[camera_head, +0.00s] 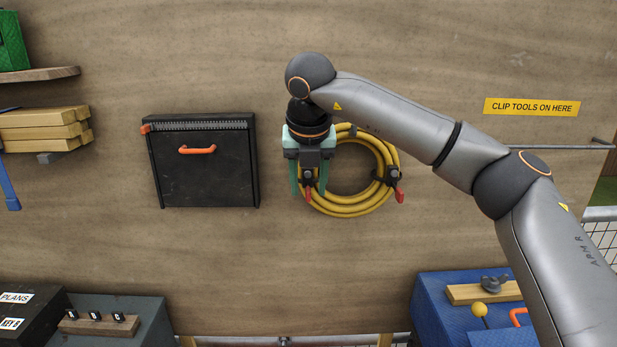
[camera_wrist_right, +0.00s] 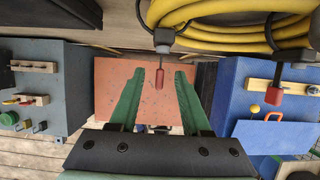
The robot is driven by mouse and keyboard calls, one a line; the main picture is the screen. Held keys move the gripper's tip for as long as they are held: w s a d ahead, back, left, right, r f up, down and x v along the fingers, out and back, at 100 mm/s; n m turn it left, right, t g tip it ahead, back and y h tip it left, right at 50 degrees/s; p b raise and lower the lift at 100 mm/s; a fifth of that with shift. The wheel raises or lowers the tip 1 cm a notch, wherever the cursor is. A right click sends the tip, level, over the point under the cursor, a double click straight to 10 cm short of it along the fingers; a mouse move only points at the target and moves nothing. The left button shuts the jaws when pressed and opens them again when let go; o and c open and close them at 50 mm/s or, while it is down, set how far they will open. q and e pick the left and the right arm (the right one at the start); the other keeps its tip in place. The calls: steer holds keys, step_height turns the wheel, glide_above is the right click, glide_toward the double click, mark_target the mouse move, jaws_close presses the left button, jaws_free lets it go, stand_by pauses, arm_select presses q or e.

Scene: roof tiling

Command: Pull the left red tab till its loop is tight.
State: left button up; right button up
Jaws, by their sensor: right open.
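A coiled yellow hose (camera_head: 352,210) hangs on the wooden wall, with a black loop around it at each side. The left red tab (camera_head: 308,195) hangs from the left loop; it also shows in the right wrist view (camera_wrist_right: 160,80). The right red tab (camera_head: 400,195) hangs at the coil's right side and also shows in the right wrist view (camera_wrist_right: 293,88). My right gripper (camera_head: 309,190) is open, with one green finger on each side of the left tab, apart from it in the wrist view. How tight the left loop is cannot be told. My left gripper is out of view.
A black wall box (camera_head: 205,180) with an orange handle is left of the coil. A blue case (camera_head: 435,300) stands below right, a grey box (camera_head: 140,310) below left. A metal rod (camera_head: 575,146) sticks out at right. The wall between box and coil is bare.

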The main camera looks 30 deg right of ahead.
mark_target(309, 194)
jaws_close()
stand_by(0.4)
steer(key=shift+s+a+b, duration=0.15)
steer(key=shift+s+b, duration=0.15)
steer(key=shift+b, duration=0.05)
steer(key=shift+s+a+b, duration=0.4)
steer(key=shift+s+b, duration=0.25)
steer(key=shift+s, duration=0.2)
steer(key=shift+s+a+b, duration=0.4)
steer(key=shift+s+b, duration=0.25)
steer(key=shift+s, duration=0.15)
steer(key=shift+o, duration=2.4)
jaws_free()
